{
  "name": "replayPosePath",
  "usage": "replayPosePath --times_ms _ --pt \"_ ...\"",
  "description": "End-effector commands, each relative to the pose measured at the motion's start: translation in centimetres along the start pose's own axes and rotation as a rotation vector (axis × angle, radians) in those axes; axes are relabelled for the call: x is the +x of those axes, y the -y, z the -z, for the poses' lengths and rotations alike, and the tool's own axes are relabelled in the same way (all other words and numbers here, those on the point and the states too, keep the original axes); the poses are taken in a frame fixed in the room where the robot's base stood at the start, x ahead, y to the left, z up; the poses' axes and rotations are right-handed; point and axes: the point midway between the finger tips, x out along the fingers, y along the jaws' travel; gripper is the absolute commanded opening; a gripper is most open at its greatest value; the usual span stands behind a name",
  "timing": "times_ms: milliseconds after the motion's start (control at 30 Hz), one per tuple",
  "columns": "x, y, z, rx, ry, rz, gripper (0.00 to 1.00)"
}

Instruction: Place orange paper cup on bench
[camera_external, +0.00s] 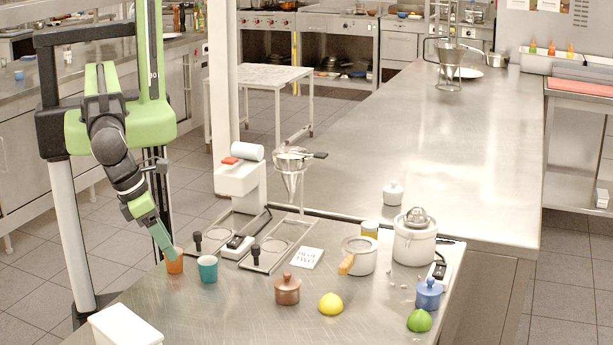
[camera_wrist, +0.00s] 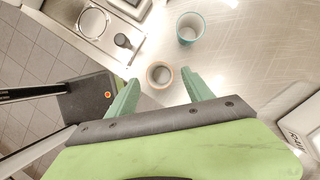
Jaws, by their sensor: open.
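The orange paper cup (camera_external: 175,262) stands upright on the metal bench (camera_external: 235,318), near its left end. In the wrist view the cup (camera_wrist: 160,75) shows from above as a round rim, just beyond and between the fingertips. My gripper (camera_external: 160,238) points down at the cup from above and left in the external view. In the wrist view my gripper (camera_wrist: 158,88) is open, with one green finger on each side and nothing held. Whether a finger touches the cup I cannot tell.
A teal cup (camera_external: 208,268) stands close to the right of the orange cup. Behind are dark-handled metal frames (camera_external: 235,240). A copper pot (camera_external: 287,290), a lemon (camera_external: 331,304) and a lidded blue jar (camera_external: 428,294) stand further right. A white box (camera_external: 125,327) lies at the front left.

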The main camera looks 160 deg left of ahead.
Motion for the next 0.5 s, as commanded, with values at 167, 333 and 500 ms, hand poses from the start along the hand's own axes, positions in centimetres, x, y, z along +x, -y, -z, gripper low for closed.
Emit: replayPosePath --times_ms 167,333,500 --pt "-5.5 0.0 -0.5 0.001 0.0 0.001 0.6" --pt "-7.9 0.0 -0.2 0.001 0.0 0.001 0.6" --pt "-7.9 -0.1 0.0 -0.006 -0.001 0.0 0.6"
